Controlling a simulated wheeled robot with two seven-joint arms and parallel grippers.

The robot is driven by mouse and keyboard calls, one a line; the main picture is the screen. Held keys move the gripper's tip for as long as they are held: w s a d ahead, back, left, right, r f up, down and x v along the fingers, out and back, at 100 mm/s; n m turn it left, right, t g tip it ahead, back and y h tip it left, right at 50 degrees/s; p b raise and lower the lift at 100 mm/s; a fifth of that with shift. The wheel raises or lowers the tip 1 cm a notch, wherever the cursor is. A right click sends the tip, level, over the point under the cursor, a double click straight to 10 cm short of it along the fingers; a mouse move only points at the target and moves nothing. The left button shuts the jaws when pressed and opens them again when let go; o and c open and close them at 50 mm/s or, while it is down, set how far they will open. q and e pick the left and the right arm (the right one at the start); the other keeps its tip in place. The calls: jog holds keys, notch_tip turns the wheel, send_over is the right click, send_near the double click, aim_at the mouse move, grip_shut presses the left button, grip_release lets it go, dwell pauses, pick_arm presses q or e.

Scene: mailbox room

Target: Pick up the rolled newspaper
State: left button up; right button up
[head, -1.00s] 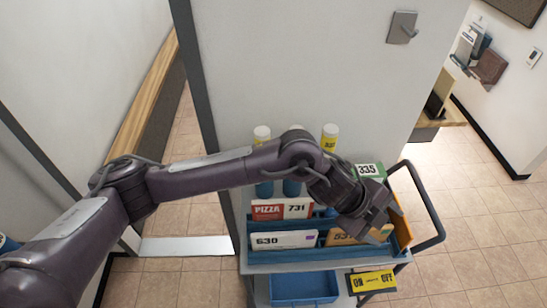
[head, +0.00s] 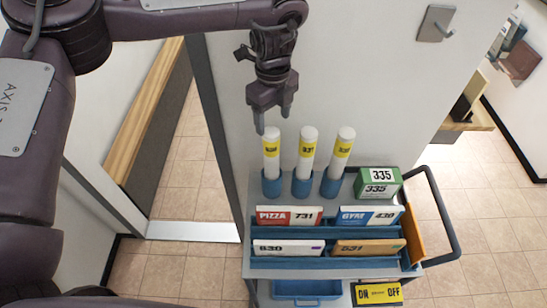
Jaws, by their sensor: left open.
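Three rolled newspapers stand upright in a row on the cart, each white with a yellow number label. They are the left roll (head: 271,155), the middle roll (head: 306,154) and the right roll (head: 342,153). Each stands in its own blue cup, the left cup (head: 272,185), middle cup (head: 303,186) and right cup (head: 331,186). My left gripper (head: 273,122) points down with its fingers apart and empty, at the top of the left roll in the picture. I cannot tell whether it touches that roll. My right gripper is not in view.
The cart (head: 438,215) has a dark handle at the right. A green 335 box (head: 378,181) and a blue rack (head: 335,262) with several envelopes stand on it. A wall with a hook (head: 435,23) rises behind the cart. A yellow ON/OFF sign (head: 378,293) is at the front.

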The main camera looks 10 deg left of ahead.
aim_at(270, 133)
pick_arm(q)
jog(key=shift+f, duration=0.55)
jog(key=shift+s+f+p, duration=0.2)
jog(key=shift+s+p, duration=0.1)
jog(key=shift+p, duration=0.2)
jog(key=shift+s+a+f+p, duration=0.15)
jog(key=shift+s+f+p, duration=0.45)
jog(key=shift+f+p, duration=0.35)
jog(key=shift+w+f+p, duration=0.25)
jog(key=shift+f+p, duration=0.1)
jog(key=shift+f, duration=0.85)
jog(key=shift+w+f, duration=0.15)
jog(key=shift+f, duration=0.15)
jog(key=c, duration=0.4)
grip_shut()
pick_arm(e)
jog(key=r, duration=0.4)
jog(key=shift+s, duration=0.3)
